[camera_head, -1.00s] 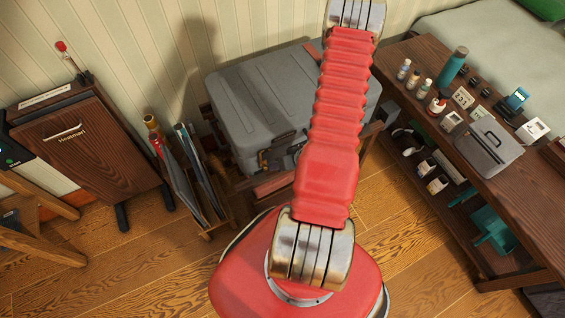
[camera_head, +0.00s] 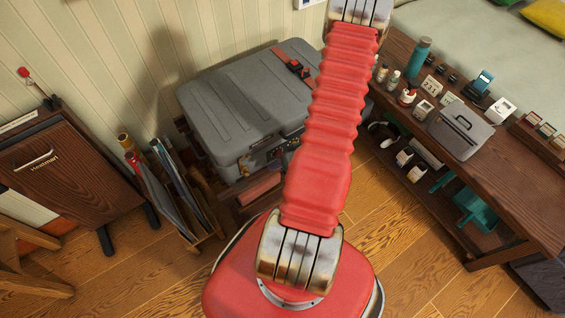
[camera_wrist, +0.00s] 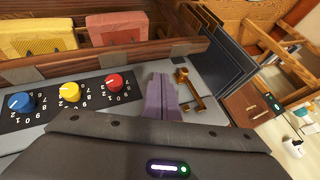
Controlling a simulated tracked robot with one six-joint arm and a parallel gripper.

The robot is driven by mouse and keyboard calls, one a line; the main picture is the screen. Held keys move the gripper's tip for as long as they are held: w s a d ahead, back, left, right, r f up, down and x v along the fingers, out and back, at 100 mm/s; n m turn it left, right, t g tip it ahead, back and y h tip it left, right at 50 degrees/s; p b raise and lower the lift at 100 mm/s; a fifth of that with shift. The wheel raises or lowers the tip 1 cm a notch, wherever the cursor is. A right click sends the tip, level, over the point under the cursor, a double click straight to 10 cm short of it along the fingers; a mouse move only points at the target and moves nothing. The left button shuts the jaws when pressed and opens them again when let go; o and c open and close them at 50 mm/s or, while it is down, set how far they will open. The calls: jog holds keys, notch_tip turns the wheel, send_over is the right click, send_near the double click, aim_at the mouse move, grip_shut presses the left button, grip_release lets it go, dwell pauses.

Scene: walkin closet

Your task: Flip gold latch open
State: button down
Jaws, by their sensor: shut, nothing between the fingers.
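The grey case (camera_head: 235,100) stands against the wall in the head view, left of my red arm, its lid down. Its front panel fills part of the wrist view, with a blue dial (camera_wrist: 22,102), a yellow dial (camera_wrist: 70,92) and a red dial (camera_wrist: 114,82). The gold latch (camera_wrist: 188,90) is on the panel, right of the red dial. My gripper (camera_wrist: 163,82) is shut and empty, its purple-grey fingers just left of the latch. I cannot tell whether they touch it. In the head view my gripper is hidden behind my arm.
A dark wooden shelf unit (camera_head: 520,215) with bottles and a grey box (camera_head: 460,132) stands to the right. A rack of folders (camera_head: 172,185) stands left of the case, beside a wooden cabinet (camera_head: 65,175). Wooden floor (camera_head: 400,245) is bare before the shelf unit.

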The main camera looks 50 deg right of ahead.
jog(key=shift+v, duration=2.05)
jog(key=shift+s, duration=0.1)
jog(key=s+d+f+g+h, duration=0.25)
jog(key=s+d+g, duration=0.25)
jog(key=s+d, duration=0.3)
jog(key=w+a+r+m+g+h, duration=0.1)
jog(key=a+r+g, duration=0.1)
jog(key=r, duration=0.8)
jog(key=w+a+r+g+h, duration=0.2)
jog(key=r, duration=0.7)
jog(key=w+a+r+n+t+y, duration=0.1)
jog(key=w+a+r+n+t, duration=0.1)
jog(key=a+r, duration=0.6)
jog(key=w+a+r+n+t+y, duration=0.1)
jog(key=w+a+r+n+t, duration=0.1)
jog(key=a+r, duration=0.7)
jog(key=w+a+r+n+t+y, duration=0.1)
jog(key=w+a+r+n+t, duration=0.1)
jog(key=a+r, duration=0.6)
jog(key=w+a+t, duration=0.1)
jog(key=w+a, duration=0.1)
jog(key=a, duration=0.5)
jog(key=shift+w+a+r, duration=0.3)
jog(key=shift+a, duration=0.1)
